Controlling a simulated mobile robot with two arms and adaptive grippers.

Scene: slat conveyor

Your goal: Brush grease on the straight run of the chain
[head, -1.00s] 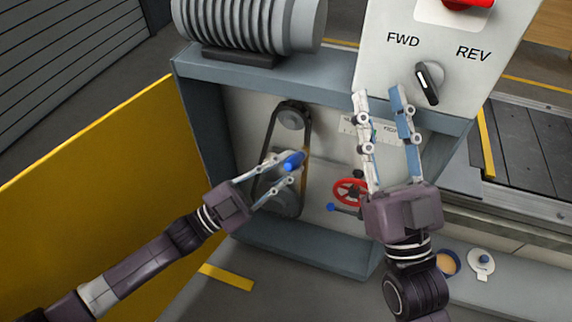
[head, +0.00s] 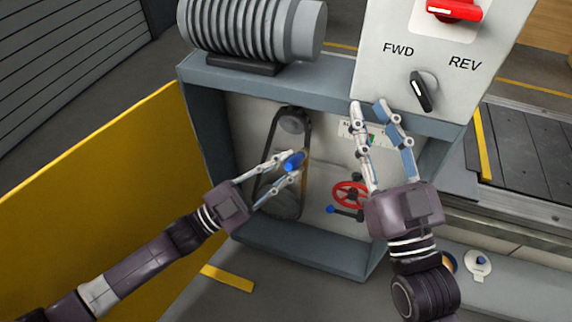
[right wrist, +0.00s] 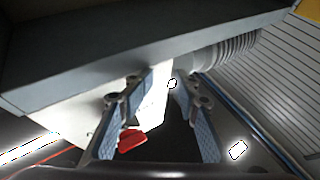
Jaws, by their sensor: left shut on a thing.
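The chain (head: 307,137) loops around an upper sprocket (head: 292,122) and a larger lower wheel (head: 284,203) inside the open housing. A brownish stretch shows along its right run. My left gripper (head: 288,166) is shut on a blue-handled tool (head: 294,160), apparently the brush, in front of the chain's right run. Its bristles are hidden, so I cannot tell whether they touch the chain. My right gripper (head: 370,106) is open and empty, raised in front of the housing's right side below the control panel. A pot with tan contents (head: 449,260) is partly hidden behind my right arm.
The panel (head: 440,50) carries a black FWD/REV knob (head: 420,92) and a red switch (head: 456,9). A yellow door (head: 95,210) stands open at left.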

